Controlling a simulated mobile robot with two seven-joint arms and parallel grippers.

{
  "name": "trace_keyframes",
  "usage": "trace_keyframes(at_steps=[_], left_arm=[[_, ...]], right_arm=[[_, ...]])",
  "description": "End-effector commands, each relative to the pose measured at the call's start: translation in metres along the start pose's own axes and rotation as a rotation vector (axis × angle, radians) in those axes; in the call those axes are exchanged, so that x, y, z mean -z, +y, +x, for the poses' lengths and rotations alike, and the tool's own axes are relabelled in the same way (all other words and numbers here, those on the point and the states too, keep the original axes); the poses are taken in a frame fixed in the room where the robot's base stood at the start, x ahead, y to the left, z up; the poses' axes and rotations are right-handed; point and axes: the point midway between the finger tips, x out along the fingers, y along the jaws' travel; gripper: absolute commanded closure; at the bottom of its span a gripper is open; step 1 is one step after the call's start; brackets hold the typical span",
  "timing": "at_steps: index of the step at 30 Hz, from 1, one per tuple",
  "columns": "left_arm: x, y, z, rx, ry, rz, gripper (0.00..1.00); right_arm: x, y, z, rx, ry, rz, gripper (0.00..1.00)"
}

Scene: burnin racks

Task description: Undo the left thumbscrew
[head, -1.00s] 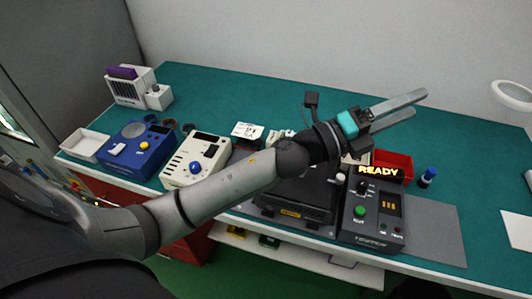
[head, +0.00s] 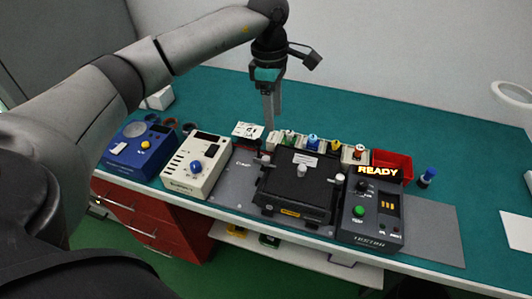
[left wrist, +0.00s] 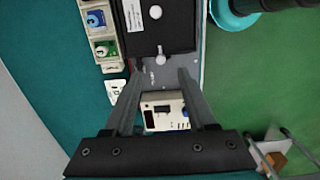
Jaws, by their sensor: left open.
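The left thumbscrew (head: 264,160) is a small pale knob at the left edge of a black box fixture (head: 290,204). It also shows in the left wrist view (left wrist: 160,55), beside the fixture edge. A similar right thumbscrew (head: 340,179) stands at the fixture's right edge, and a pale knob (head: 302,171) stands on its lid. My left gripper (head: 270,127) points down above the bench, behind and above the left thumbscrew. Its fingers are apart and empty; in the left wrist view the fingertips (left wrist: 160,69) lie either side of the thumbscrew's line of sight. My right gripper is out of view.
A grey tester (head: 372,225) reading READY stands right of the fixture. A cream instrument (head: 196,164) and a blue one (head: 140,148) stand left. Several small coloured-top modules (head: 312,142) line the back. A red bin (head: 393,163) is behind the tester. The teal bench is clear farther back.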

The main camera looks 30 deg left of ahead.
Motion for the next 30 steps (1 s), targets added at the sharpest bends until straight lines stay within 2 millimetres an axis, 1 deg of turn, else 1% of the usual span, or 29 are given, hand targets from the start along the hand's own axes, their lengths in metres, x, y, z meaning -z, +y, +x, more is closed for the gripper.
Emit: trace_keyframes(at_steps=[1,3,5,8,11,21,24,27,30], left_arm=[[0.01,0.001,-0.004,0.0,0.034,-0.005,0.43],[0.017,0.002,-0.006,0.002,0.061,-0.01,0.43],[0.02,0.002,-0.004,0.005,0.07,-0.011,0.43],[0.02,0.001,0.007,0.009,0.071,-0.011,0.43],[0.021,0.0,0.025,0.01,0.07,-0.01,0.43],[0.025,-0.001,0.099,0.009,0.067,-0.01,0.43],[0.026,0.0,0.117,0.008,0.066,-0.01,0.43],[0.027,0.0,0.131,0.007,0.065,-0.01,0.43],[0.027,0.001,0.139,0.005,0.064,-0.01,0.43]], right_arm=[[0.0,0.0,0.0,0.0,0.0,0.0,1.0],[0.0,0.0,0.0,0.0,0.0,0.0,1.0],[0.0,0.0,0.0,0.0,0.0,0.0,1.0],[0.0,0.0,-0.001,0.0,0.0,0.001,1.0],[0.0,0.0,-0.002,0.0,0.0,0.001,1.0],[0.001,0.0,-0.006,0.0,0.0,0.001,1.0],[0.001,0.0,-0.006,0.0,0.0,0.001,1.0],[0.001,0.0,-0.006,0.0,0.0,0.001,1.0],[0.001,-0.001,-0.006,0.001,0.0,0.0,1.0]])
